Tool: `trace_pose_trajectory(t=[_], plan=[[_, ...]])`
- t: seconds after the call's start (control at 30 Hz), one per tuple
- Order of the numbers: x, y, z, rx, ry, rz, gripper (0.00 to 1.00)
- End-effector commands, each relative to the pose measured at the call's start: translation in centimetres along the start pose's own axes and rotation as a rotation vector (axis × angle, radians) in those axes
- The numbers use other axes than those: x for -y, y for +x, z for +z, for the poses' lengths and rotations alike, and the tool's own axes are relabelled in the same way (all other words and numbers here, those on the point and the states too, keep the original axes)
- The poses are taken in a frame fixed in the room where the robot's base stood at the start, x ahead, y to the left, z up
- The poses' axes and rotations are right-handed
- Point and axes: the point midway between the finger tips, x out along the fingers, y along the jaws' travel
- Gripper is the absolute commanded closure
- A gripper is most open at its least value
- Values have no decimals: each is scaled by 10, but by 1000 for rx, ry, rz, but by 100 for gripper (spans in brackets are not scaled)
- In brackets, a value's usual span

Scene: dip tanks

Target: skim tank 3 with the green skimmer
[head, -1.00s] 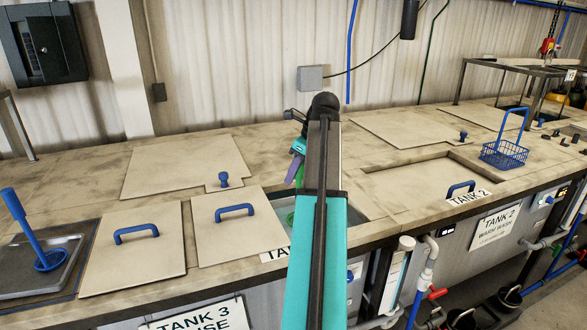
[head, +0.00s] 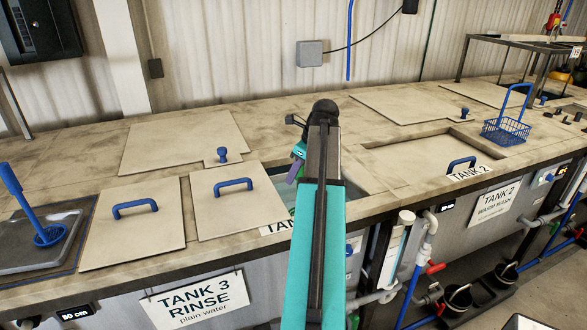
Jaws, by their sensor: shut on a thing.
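Tank 3 carries the sign "TANK 3 RINSE" (head: 200,300) on its front. Its opening (head: 348,190) shows beside and behind my arm, with a pale lid (head: 240,208) with a blue handle left of it. My gripper (head: 296,166) is at the far end of my arm, above or beside this opening, mostly hidden by the arm. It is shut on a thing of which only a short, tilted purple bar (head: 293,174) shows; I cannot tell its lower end. No green skimmer can be made out. A blue skimmer (head: 48,233) rests on the tray at the left.
A second lid (head: 130,230) and the grey tray (head: 22,258) lie to the left. Flat panels (head: 185,140) cover the back of the counter. Tank 2's recess (head: 420,158) and a blue basket (head: 505,131) are to the right. Pipes and red valves (head: 436,266) stick out below.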

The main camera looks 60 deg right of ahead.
Motion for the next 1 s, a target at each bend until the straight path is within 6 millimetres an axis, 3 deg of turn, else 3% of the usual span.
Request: trace_pose_trajectory(t=[0.2,0.4,1.0], plan=[[-3,21,-4,1,-6,2,100],[-5,30,-6,1,-10,3,100],[-2,31,-8,1,-10,3,100]])
